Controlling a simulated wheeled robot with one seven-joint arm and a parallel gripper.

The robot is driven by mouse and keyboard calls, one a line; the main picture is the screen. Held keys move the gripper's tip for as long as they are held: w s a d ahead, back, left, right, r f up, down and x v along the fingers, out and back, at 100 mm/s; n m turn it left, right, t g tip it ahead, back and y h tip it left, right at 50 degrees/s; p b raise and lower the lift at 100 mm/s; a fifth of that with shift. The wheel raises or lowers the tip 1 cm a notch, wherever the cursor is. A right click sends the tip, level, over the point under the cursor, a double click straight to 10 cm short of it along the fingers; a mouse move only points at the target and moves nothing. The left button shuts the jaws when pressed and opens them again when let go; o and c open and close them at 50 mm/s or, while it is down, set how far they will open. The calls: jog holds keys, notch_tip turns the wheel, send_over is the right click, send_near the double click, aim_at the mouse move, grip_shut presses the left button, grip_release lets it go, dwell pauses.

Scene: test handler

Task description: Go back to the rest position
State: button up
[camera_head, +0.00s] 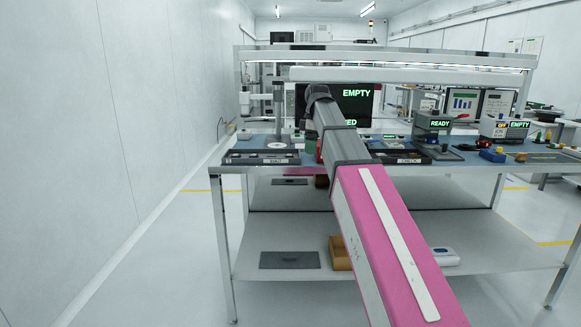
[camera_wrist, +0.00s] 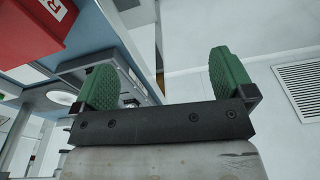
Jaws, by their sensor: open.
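My gripper shows in the wrist view (camera_wrist: 165,80), with two green ribbed finger pads spread wide apart. It is open and nothing is between the pads. In the head view my pink and grey arm reaches forward over the front of the workbench (camera_head: 222,172), and the gripper itself is hidden behind the arm. In the wrist view a red box-like object (camera_wrist: 35,30) with a white letter label is at the upper left, apart from the fingers.
On the bench stand a black tray (camera_head: 260,158) on the left, a READY device (camera_head: 432,124) and an EMPTY device (camera_head: 508,128) on the right. A dark screen (camera_head: 362,100) stands behind. The lower shelf holds a brown box (camera_head: 340,254). Floor at left is clear.

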jog(key=s+d+f+m, duration=0.4)
jog(key=s+f, duration=0.3)
jog(key=f, duration=0.8)
jog(key=s+d+f+m, duration=0.3)
jog(key=s+f+m, duration=0.4)
jog(key=f, duration=0.8)
jog(key=s+d+f+m+h, duration=0.1)
jog(key=s+d+f+m, duration=0.3)
jog(key=f, duration=1.1)
jog(key=s+m, duration=0.2)
jog(key=s, duration=0.1)
jog(key=shift+d+f, duration=0.35)
jog(key=shift+f, duration=0.05)
jog(key=shift+w, duration=0.15)
